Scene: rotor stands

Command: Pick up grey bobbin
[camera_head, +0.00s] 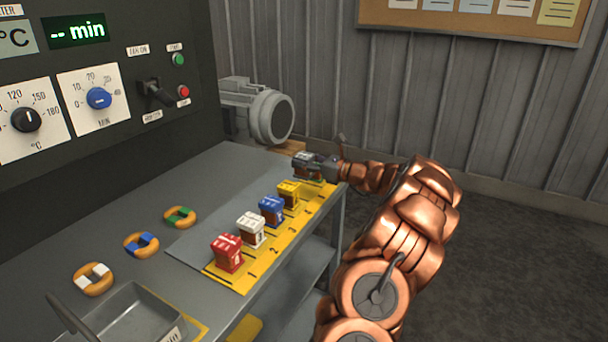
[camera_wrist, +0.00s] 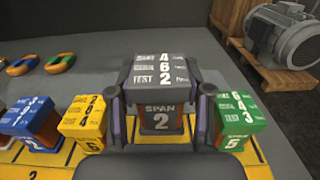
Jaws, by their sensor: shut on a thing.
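The grey bobbin (camera_wrist: 160,72) has a light grey labelled top and a dark front reading "SPAN 2". It sits between the two fingers of my gripper (camera_wrist: 161,108) in the wrist view, and they are shut on its sides. In the head view my gripper (camera_head: 309,164) is at the far end of the bobbin row, with the grey bobbin (camera_head: 302,158) partly hidden in it. The bobbin appears raised a little above the yellow strip (camera_head: 240,278); its underside is hidden.
Beside it stand a yellow bobbin (camera_wrist: 84,118) on the left and a green bobbin (camera_wrist: 237,112) on the right. Blue (camera_head: 271,210), white (camera_head: 251,230) and red (camera_head: 228,253) bobbins continue the row. A motor (camera_head: 268,115) stands behind. Orange rings (camera_head: 93,291) and a metal tray (camera_head: 135,318) are at left.

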